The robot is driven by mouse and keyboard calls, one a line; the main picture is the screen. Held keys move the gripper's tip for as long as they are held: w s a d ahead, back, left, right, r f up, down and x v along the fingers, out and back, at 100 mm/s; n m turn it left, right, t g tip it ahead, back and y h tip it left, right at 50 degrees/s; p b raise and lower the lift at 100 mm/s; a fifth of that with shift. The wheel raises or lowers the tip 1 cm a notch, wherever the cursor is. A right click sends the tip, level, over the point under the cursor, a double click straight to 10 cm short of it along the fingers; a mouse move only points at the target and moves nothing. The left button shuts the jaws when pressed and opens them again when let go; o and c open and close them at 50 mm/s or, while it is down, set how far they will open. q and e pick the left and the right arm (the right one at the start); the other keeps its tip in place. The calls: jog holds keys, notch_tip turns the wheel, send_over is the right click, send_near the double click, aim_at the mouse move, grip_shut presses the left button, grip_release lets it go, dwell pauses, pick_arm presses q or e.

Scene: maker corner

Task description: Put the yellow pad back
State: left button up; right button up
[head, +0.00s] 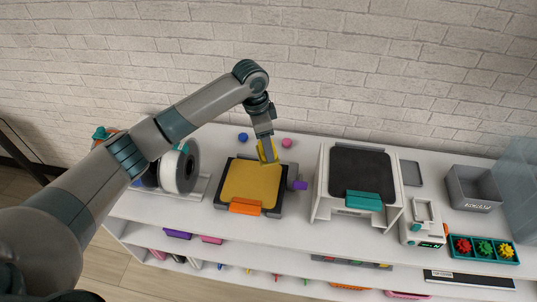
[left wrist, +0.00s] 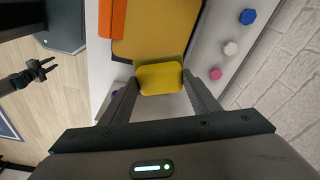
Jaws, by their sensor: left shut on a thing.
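The yellow pad (head: 265,156) is a small bright yellow block. My left gripper (head: 268,142) is shut on it, over the back right part of a wider mustard plate (head: 250,183). In the left wrist view the pad (left wrist: 160,77) sits between the two fingertips, at the mustard plate's edge. I cannot tell whether it touches the plate. The plate lies in a black base (head: 222,200) with an orange handle (head: 245,207) in front. My right gripper (left wrist: 40,72) shows small and dark at the left of the wrist view, its fingers apart.
Blue and pink knobs (head: 287,143) lie behind the plate, and a purple knob (head: 300,185) is at its right. A white machine (head: 318,198) with a dark top stands further right. A spool (head: 187,170) stands left. Bins and a gear tray (head: 502,258) are far right.

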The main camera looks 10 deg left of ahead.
pick_arm(q)
jog(key=s+a+r+n+b, duration=0.1)
jog(key=s+a+n+b, duration=0.2)
jog(key=s+n+b, duration=0.2)
jog(key=s+a+r+n+t+y+b, duration=0.1)
jog(key=s+a+r+n+b, duration=0.1)
jog(key=s+n+b, duration=0.3)
jog(key=s+a+n, duration=0.1)
jog(key=n, duration=0.1)
jog(key=shift+n+y, duration=0.3)
jog(key=shift+n, duration=0.1)
jog(key=shift+w+d, duration=0.1)
jog(key=shift+d, duration=0.05)
